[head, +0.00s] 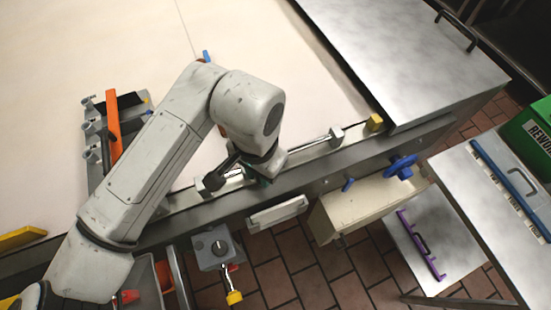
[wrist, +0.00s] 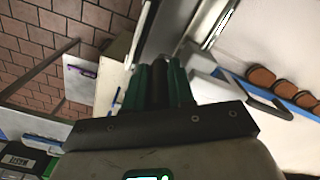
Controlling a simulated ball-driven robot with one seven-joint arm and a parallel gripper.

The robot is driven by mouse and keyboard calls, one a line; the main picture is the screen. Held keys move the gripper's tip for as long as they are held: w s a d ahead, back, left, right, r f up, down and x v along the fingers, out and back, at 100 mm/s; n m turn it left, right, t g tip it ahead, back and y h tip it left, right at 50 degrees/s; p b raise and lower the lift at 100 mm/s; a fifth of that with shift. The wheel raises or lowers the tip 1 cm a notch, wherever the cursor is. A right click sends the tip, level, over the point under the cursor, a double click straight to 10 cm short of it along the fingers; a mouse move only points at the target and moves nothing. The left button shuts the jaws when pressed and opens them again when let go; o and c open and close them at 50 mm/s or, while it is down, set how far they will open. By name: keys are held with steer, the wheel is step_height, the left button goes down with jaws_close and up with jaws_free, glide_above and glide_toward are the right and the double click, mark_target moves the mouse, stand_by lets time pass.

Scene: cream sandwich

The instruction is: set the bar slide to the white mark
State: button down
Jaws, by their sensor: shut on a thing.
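My gripper (wrist: 160,80) shows in the wrist view with its green fingers close together, shut on a part of the bar slide that is mostly hidden between them. In the head view my gripper (head: 264,180) is partly hidden under my wrist at the table's front edge. A pale strip with dark ticks (wrist: 219,27) lies beside the rail in the wrist view. I cannot make out the white mark clearly.
A yellow block (head: 375,123) sits at the rail's right end. Below the edge are a blue knob (head: 401,167) and a cream box (head: 365,207). An orange-handled rack (head: 113,122) stands left.

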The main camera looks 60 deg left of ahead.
steer(key=shift+s, duration=0.15)
steer(key=c, duration=1)
jaws_free()
steer(key=shift+o, duration=0.2)
steer(key=shift+r, duration=0.1)
step_height(320, 180, up, 11)
steer(key=shift+f+b, duration=0.2)
steer(key=shift+b, duration=0.6)
